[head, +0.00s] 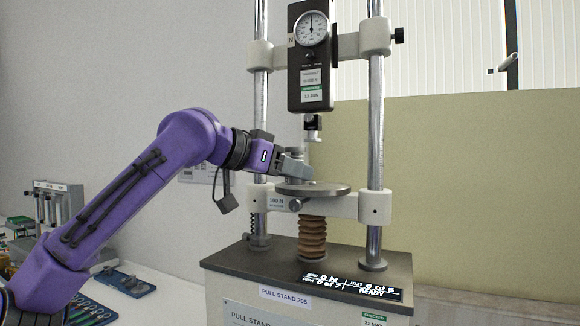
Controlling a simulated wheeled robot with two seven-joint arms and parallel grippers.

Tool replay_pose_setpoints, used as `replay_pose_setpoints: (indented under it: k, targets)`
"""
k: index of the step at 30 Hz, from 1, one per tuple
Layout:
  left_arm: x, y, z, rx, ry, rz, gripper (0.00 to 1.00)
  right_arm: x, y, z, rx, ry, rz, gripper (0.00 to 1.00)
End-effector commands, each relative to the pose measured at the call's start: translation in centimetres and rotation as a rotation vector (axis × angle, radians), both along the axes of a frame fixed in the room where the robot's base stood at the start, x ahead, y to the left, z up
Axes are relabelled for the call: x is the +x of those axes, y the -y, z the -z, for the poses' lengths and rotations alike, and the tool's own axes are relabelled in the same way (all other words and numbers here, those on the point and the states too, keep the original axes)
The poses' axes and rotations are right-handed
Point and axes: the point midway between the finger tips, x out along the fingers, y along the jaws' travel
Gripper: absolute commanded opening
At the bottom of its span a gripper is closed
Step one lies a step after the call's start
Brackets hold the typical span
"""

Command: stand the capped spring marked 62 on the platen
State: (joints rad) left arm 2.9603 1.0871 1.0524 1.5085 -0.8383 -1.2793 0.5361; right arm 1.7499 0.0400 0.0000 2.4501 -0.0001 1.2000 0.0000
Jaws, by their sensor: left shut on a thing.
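My left gripper (297,168) reaches in from the left, low over the round grey platen (325,191) of the pull stand. It is shut on a small grey thing at the platen's left part, most likely the capped spring. The fingers hide most of it, and no number can be read on it. I cannot tell whether it touches the platen. The plunger (312,127) under the dial gauge hangs above the platen, with a gap between. My right gripper is not in view.
The force gauge (313,55) with its dial stands between two chrome columns (376,150). A brown bellows (312,238) is under the platen. The display (352,287) on the base reads 0 N and READY. Trays with small parts (125,282) lie at lower left.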

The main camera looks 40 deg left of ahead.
Motion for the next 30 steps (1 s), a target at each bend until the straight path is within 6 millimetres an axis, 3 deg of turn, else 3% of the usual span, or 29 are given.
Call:
replay_pose_setpoints:
  k: [30]
  targets:
    - [4.8, -0.9, -0.2, 0.001, -0.001, 0.003, 0.05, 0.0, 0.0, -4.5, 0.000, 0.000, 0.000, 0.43]
